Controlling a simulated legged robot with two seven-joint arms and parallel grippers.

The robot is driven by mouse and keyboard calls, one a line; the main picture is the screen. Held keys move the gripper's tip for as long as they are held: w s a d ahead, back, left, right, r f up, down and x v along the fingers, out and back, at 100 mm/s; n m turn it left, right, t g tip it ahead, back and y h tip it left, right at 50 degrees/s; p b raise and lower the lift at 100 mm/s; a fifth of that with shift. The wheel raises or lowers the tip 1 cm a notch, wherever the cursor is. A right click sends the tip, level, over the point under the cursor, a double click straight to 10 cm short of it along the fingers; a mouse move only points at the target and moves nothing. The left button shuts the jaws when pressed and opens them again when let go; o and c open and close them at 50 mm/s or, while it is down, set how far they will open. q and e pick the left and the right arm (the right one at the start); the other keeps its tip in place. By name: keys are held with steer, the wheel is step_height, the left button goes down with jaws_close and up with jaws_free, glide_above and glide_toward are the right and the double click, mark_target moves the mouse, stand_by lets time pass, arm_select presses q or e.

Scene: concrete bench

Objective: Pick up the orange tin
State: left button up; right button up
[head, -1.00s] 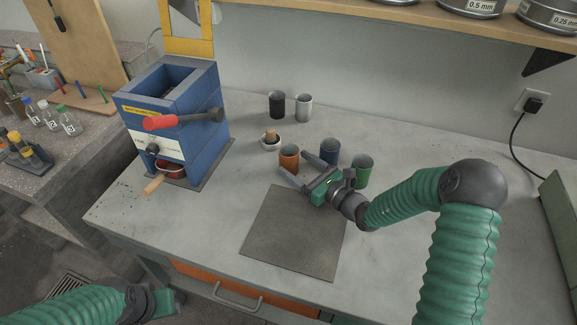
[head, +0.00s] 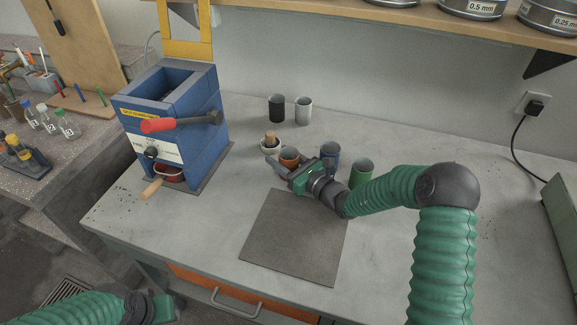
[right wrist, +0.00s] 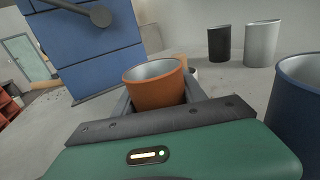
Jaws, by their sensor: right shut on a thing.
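The orange tin (head: 289,155) stands upright on the bench in the head view, partly hidden by my right gripper (head: 288,166). In the right wrist view the orange tin (right wrist: 156,88) is open-topped and sits between the fingers of the right gripper (right wrist: 156,98), which is shut on it. The tin looks to be at bench height; I cannot tell whether its base touches the bench. My left gripper (head: 165,308) shows only in part at the lower left of the head view, away from the tins, and its fingers cannot be made out.
A blue tin (head: 330,156) and a green tin (head: 361,172) stand close right. A mortar with pestle (head: 270,142) is close behind left. A blue machine (head: 175,120) stands left. The grey mat (head: 295,238) is bare.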

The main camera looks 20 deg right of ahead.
jaws_close()
steer(key=shift+r, duration=0.15)
steer(key=shift+r, duration=0.25)
step_height(320, 180, up, 3)
steer(key=shift+a+r+p, duration=0.1)
steer(key=shift+p, duration=0.5)
steer(key=s+a, duration=0.2)
steer(key=a, duration=0.2)
steer(key=s+a, duration=0.3)
steer(key=a, duration=0.2)
steer(key=s+a+r+p, duration=0.1)
steer(key=s+a, duration=0.2)
steer(key=a, duration=0.1)
steer(key=shift+s+a, duration=0.1)
steer(key=shift+a, duration=0.25)
